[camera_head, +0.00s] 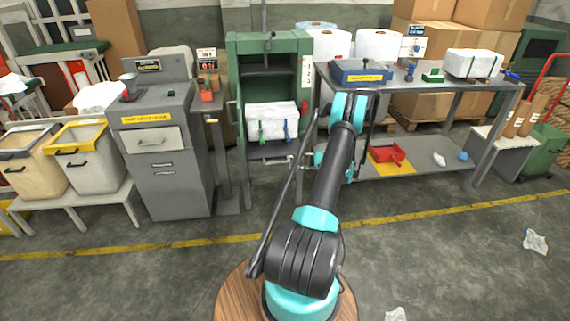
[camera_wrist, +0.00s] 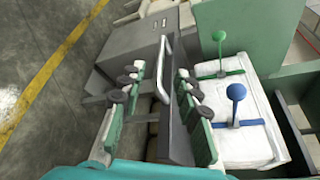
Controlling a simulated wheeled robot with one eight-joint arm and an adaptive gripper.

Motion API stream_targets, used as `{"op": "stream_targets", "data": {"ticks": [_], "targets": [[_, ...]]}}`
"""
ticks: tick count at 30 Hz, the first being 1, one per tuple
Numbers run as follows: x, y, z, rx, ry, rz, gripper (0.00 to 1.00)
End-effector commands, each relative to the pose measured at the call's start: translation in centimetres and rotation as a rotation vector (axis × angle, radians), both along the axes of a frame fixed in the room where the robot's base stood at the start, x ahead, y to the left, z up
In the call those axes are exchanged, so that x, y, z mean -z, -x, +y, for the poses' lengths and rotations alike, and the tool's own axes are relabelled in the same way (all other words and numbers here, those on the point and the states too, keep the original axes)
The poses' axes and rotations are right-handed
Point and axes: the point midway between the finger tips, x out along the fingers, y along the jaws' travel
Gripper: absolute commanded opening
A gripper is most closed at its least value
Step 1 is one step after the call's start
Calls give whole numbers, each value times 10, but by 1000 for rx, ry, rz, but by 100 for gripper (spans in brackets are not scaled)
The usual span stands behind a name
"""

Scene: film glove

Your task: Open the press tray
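The green press (camera_head: 241,100) stands at the back centre with a white strapped bale (camera_head: 272,120) inside. The bale also shows at the right of the wrist view (camera_wrist: 235,150), with green and blue knobs.
A grey cabinet (camera_head: 178,185) with a drawer and a narrow stand are left of the press. A workbench (camera_head: 430,85) with a blue box (camera_head: 348,79) is at right. Bins (camera_head: 95,178) stand at left. The floor in front is mostly clear, with paper scraps (camera_head: 536,241).

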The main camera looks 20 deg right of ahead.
Motion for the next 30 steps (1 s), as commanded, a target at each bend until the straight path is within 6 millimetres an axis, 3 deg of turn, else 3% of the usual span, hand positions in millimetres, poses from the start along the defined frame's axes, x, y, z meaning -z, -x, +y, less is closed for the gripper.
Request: {"op": "stream_targets", "data": {"ticks": [7, 23, 30], "targets": [[-5, 13, -18, 0, 0, 0, 32], [-5, 13, -19, 0, 0, 0, 32], [-28, 3, 4, -20, 57, 19, 32]]}}
